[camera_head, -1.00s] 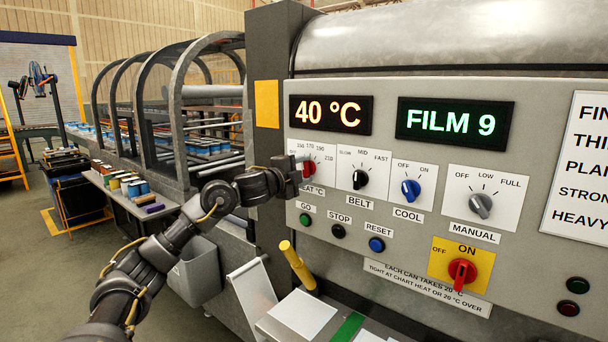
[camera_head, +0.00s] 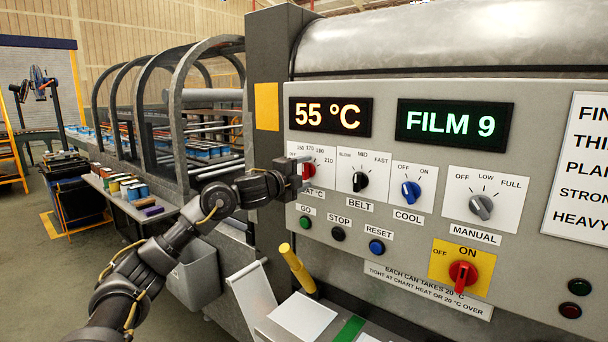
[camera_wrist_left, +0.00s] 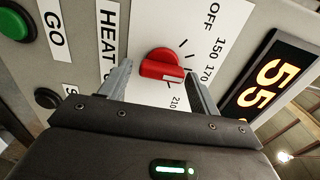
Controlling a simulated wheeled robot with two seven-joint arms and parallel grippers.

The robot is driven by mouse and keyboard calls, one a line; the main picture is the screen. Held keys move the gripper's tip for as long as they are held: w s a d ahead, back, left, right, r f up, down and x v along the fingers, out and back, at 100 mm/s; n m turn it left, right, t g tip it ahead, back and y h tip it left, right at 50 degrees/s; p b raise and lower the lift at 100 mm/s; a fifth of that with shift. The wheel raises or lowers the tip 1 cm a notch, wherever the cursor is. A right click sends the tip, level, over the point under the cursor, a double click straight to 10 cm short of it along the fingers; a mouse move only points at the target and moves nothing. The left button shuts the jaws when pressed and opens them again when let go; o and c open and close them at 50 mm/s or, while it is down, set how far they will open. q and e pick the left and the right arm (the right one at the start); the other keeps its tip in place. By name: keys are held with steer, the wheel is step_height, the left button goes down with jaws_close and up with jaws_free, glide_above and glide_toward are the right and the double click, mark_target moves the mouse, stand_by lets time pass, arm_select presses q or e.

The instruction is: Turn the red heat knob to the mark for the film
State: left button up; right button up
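The red heat knob (camera_head: 308,171) sits on the white HEAT dial at the left of the control panel, partly hidden by my left gripper in the head view. In the left wrist view the red knob (camera_wrist_left: 162,65) lies between the two fingers of my left gripper (camera_wrist_left: 160,82), with a gap on each side. The fingers are apart. A white line on the knob points toward the right, on the 170-to-210 side; one finger hides part of the scale. The orange display (camera_head: 331,116) reads 55 °C. The green display (camera_head: 454,121) reads FILM 9. My right gripper is not in view.
Belt knob (camera_head: 360,181), blue cool knob (camera_head: 410,191) and grey manual knob (camera_head: 481,207) are to the right. Go, stop and reset buttons sit below. A red switch (camera_head: 463,275) is lower right. A chart (camera_head: 580,170) is cut off at the right edge.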

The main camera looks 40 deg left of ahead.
arm_select(q)
steer(key=shift+o, duration=0.3)
steer(key=shift+s, duration=0.1)
steer(key=shift+s, duration=0.25)
steer(key=s+b, duration=0.4)
steer(key=s, duration=0.6)
steer(key=shift+d, duration=0.1)
